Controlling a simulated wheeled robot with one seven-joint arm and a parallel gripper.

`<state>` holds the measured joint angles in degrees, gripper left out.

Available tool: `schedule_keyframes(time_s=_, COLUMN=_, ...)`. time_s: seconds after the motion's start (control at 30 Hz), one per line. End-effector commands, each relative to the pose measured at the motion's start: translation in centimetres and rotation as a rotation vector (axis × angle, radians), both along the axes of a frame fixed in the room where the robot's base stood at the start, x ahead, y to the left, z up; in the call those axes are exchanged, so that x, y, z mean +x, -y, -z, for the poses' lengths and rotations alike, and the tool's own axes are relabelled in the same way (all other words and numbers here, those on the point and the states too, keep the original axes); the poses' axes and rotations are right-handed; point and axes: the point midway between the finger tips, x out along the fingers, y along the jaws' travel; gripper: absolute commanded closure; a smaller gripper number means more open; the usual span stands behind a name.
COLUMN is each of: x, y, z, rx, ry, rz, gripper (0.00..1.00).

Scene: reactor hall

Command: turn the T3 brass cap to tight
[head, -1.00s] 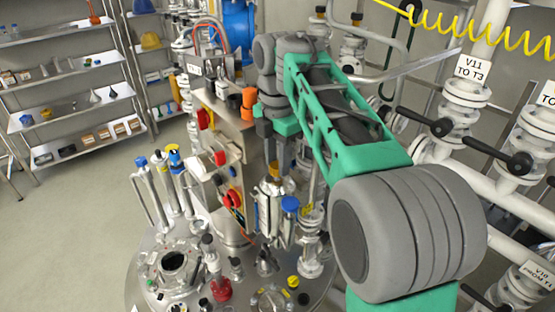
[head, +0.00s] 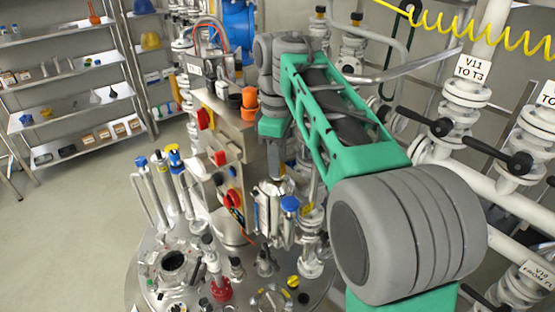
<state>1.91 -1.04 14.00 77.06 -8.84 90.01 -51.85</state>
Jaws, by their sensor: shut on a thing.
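My gripper (head: 275,172) points down at the top of a steel fitting (head: 268,208) on the round vessel lid (head: 190,297). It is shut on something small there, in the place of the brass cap. The cap itself is hidden behind the fingers and too small to make out. My green and grey arm reaches over from the right and covers part of this area. No T3 label can be read on the fitting.
A steel control box (head: 225,140) with red and yellow switches stands close left of my gripper. A blue-topped fitting (head: 289,204) is close on its right. Blue-capped tubes (head: 143,165) rise at the lid's left. Black-handled valves (head: 520,163) fill the right side.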

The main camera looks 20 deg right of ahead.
Motion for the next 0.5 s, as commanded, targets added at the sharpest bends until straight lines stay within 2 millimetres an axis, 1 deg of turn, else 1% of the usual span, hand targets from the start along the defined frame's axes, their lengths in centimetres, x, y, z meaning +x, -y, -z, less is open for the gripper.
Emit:
schedule_keyframes(time_s=0.2, x=0.01, y=-0.03, z=-0.02, rx=0.0, ry=0.0, rz=0.205, gripper=1.0)
schedule_keyframes(time_s=0.5, x=0.01, y=-0.02, z=-0.03, rx=0.0, ry=0.001, rz=0.454, gripper=1.0)
